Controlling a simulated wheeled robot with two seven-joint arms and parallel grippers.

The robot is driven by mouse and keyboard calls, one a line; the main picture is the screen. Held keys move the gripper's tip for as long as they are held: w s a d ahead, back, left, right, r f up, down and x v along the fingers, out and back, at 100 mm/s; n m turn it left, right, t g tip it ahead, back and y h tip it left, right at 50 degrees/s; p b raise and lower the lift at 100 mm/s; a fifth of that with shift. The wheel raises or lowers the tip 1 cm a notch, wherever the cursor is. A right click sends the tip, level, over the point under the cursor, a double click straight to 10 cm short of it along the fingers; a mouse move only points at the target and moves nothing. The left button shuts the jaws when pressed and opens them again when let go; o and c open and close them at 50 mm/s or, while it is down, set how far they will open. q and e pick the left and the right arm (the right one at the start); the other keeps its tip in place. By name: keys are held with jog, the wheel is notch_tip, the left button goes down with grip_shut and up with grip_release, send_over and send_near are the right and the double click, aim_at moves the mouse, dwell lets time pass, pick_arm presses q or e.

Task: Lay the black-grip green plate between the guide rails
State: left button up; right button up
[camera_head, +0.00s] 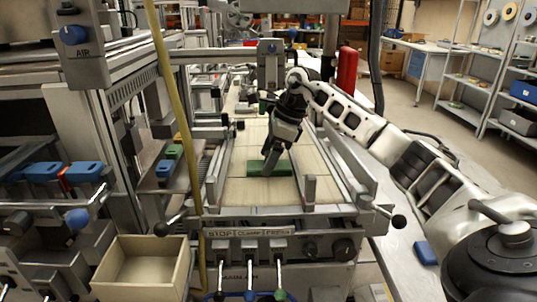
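The green plate (282,168) lies on, or just above, the pale bed (245,190) between the two metal guide rails, the left one (217,172) and the right one (307,165). My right gripper (269,170) comes down from above onto the middle of the plate. Its dark fingers overlap the place where the black grip would be, so I cannot make out the grip separately or see whether the fingers are closed on it. My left gripper is not in view.
An open cream box (145,268) stands at the front left. Blue blocks (85,171) sit on the left-hand rack. Levers (250,280) stick out at the bed's front. A yellow hose (176,100) hangs left of the bed. The front of the bed is clear.

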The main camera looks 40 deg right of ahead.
aim_at(285, 164)
jog(key=shift+r, duration=0.1)
jog(key=shift+r, duration=0.25)
jog(key=v, duration=1.2)
jog(key=shift+p, duration=0.3)
jog(key=shift+w+a, duration=0.1)
jog(key=shift+a, duration=0.05)
